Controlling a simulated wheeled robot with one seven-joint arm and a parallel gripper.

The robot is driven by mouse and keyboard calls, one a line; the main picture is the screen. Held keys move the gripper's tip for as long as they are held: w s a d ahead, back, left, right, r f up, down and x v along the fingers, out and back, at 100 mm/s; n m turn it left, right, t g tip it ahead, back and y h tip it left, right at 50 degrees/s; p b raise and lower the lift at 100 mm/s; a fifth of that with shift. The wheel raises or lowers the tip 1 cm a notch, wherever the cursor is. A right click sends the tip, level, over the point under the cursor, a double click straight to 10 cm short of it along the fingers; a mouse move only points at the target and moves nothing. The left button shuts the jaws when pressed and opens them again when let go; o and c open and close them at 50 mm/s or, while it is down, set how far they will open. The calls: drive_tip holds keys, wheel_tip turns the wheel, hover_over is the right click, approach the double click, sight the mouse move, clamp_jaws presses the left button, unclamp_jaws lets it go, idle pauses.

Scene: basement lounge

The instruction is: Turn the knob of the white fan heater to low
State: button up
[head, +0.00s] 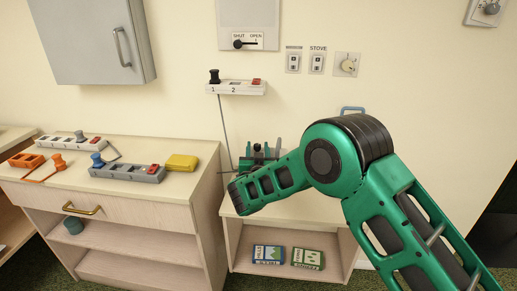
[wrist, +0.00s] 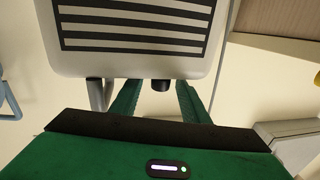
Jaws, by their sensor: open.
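The white fan heater (wrist: 136,68) fills the upper middle of the wrist view, with a dark slatted grille (wrist: 135,28). Its small dark knob (wrist: 160,85) sticks out at the lower edge of the body. My gripper (wrist: 157,97) is open, with its green fingers on either side of the knob. I cannot tell whether they touch it. The knob's pointer and any setting marks are not visible. In the head view my gripper (head: 263,154) is over the low shelf unit (head: 310,209), and my arm hides most of the area around it; I cannot make out the heater there.
A dresser (head: 140,205) at left bears power strips (head: 128,173) and a yellow box (head: 182,162). A wall strip (head: 236,87) has a hanging cord. A blue handle (head: 352,109) shows behind my arm. Two small boxes (head: 268,254) lie in the lower shelf.

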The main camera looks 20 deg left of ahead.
drive_tip(key=shift+w+a, duration=0.25)
drive_tip(key=shift+w, duration=0.35)
clamp_jaws()
drive_tip(key=shift+a+m+h, duration=0.1)
drive_tip(key=shift+m+h, duration=0.2)
drive_tip(key=shift+f+t+h, duration=0.1)
drive_tip(key=shift+t+h, duration=0.2)
drive_tip(key=shift+h, duration=0.2)
drive_tip(key=shift+m+t+h, duration=0.3)
drive_tip(key=shift+m+h, duration=0.9)
drive_tip(key=shift+h, duration=0.1)
